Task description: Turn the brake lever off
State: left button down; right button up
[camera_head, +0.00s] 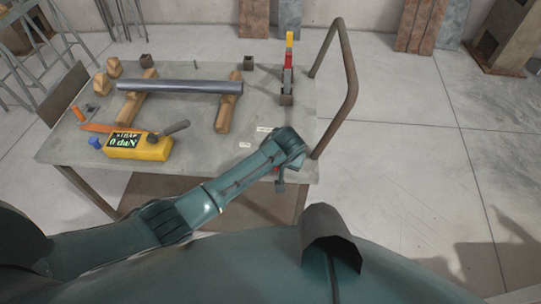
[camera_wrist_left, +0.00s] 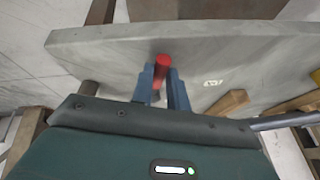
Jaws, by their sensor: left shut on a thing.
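The brake lever, seen as a red round-ended handle (camera_wrist_left: 162,64), sits between the two blue fingers of my left gripper (camera_wrist_left: 161,82) in the left wrist view. The fingers are shut on it, close to the grey table's edge. In the head view my left gripper (camera_head: 279,182) is at the table's front right edge, below the wrist. Only a small patch of red shows there, and the rest of the lever is hidden by my arm and gripper. How the lever is mounted cannot be seen. My right gripper is not in view.
The grey table (camera_head: 185,108) carries a metal tube (camera_head: 180,86) on wooden supports, a yellow gauge box (camera_head: 140,146) and an upright red and yellow lever (camera_head: 288,58) at the back right. A brown rail (camera_head: 350,85) rises at the right end. Open floor lies further right.

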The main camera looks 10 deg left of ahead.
pick_arm(q)
jog(key=shift+d+n+y, duration=0.4)
jog(key=shift+d+n, duration=0.45)
jog(key=shift+n, duration=0.15)
jog(key=shift+g, duration=0.3)
jog(key=c, duration=1.4)
grip_release()
jog(key=shift+o, duration=0.2)
jog(key=shift+d+r, duration=0.1)
